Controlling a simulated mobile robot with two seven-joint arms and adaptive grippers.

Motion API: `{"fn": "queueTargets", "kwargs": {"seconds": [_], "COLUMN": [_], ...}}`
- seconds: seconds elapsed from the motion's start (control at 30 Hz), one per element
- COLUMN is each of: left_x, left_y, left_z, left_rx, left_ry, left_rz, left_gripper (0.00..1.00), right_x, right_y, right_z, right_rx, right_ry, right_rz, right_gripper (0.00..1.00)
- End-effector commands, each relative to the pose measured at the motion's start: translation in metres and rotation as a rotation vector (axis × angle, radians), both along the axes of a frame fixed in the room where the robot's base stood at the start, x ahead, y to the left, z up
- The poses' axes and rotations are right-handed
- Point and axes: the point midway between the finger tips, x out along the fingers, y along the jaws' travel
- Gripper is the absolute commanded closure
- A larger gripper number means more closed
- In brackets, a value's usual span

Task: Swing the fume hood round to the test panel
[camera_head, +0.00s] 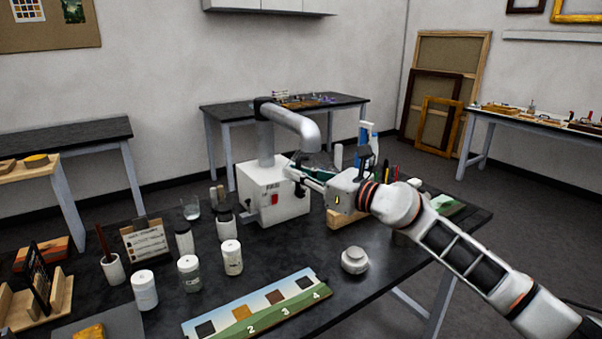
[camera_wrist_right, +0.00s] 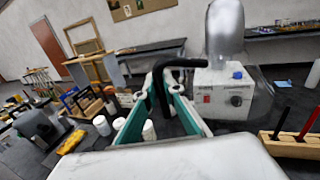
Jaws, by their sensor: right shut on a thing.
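The fume hood has a white base box (camera_head: 268,198) with a red switch and a thick silver duct arm (camera_head: 290,119) that rises and bends right, over the table. In the wrist view its base (camera_wrist_right: 222,98) and silver duct (camera_wrist_right: 225,35) stand just beyond the fingers. My right gripper (camera_head: 304,174) is at the duct's outer end. In the wrist view its green-padded fingers (camera_wrist_right: 166,88) are shut on a bent black handle (camera_wrist_right: 178,63). The test panel (camera_head: 258,309), with numbered colour squares, lies flat at the table's front. My left gripper is not in view.
White-lidded jars (camera_head: 189,273), a glass (camera_head: 191,208) and a small card stand (camera_head: 145,241) occupy the table's left. A round grey-white object (camera_head: 354,260) sits right of the panel. A wooden pen block (camera_wrist_right: 290,148) stands near the hood base.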

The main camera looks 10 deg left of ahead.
Motion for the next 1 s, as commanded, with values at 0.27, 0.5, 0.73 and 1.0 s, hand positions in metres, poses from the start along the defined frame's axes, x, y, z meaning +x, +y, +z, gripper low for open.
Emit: {"fn": "queueTargets", "kwargs": {"seconds": [0.27,0.5,0.73,1.0], "left_x": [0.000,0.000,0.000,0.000], "left_y": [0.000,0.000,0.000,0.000], "left_z": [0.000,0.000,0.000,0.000], "left_rx": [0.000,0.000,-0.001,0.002], "left_ry": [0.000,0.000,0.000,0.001], "left_rz": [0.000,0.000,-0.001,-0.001], "left_gripper": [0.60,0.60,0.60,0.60], "right_x": [0.000,0.000,0.000,-0.005], "right_y": [0.001,0.001,0.001,-0.014], "right_z": [-0.001,-0.001,0.000,-0.001], "right_rx": [0.000,0.000,0.000,-0.001], "right_ry": [0.001,0.001,0.001,-0.002], "right_rz": [0.001,0.001,0.000,-0.002], "right_gripper": [1.00,0.75,0.75,0.75]}}
